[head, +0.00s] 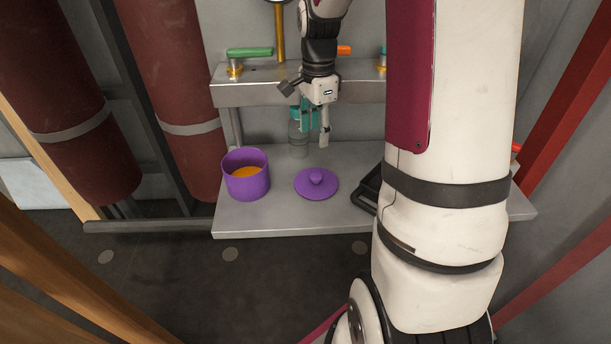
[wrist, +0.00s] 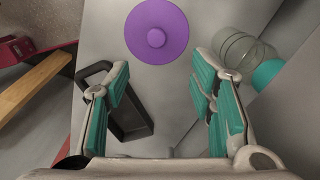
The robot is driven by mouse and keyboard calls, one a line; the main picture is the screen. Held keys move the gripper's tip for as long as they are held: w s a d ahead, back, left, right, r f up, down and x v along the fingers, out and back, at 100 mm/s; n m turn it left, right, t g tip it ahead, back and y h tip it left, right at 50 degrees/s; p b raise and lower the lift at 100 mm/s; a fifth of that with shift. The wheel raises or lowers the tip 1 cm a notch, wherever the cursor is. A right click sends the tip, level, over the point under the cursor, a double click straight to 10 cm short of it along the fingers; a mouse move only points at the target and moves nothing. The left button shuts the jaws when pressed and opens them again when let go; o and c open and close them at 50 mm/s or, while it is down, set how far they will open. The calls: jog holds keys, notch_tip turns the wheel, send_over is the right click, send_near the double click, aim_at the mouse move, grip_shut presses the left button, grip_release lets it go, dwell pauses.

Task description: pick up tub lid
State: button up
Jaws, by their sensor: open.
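The purple tub lid (head: 316,184) lies flat on the metal shelf, knob up, to the right of the purple tub. In the wrist view the lid (wrist: 157,36) shows at the top middle, ahead of the fingers and clear of them. My gripper (head: 311,131) hangs above the shelf, behind the lid in the head view. In the wrist view my gripper (wrist: 161,97) has its teal-padded fingers wide apart with nothing between them that it holds. The open purple tub (head: 246,175) stands on the shelf with something orange inside.
A clear jar (head: 298,140) stands behind the lid, close to my gripper; it shows at right in the wrist view (wrist: 242,52). A black tray (head: 367,188) lies right of the lid. An upper metal ledge (head: 262,92) runs behind, with coloured valve handles above it.

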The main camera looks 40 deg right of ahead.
send_over(316, 175)
jog(key=f, duration=0.8)
jog(key=shift+w+d+f, duration=0.1)
jog(key=shift+w, duration=0.2)
jog(key=shift+s+f, duration=0.15)
jog(key=shift+f, duration=1.15)
jog(key=shift+s+f, duration=0.15)
jog(key=shift+f, duration=1.15)
grip_shut()
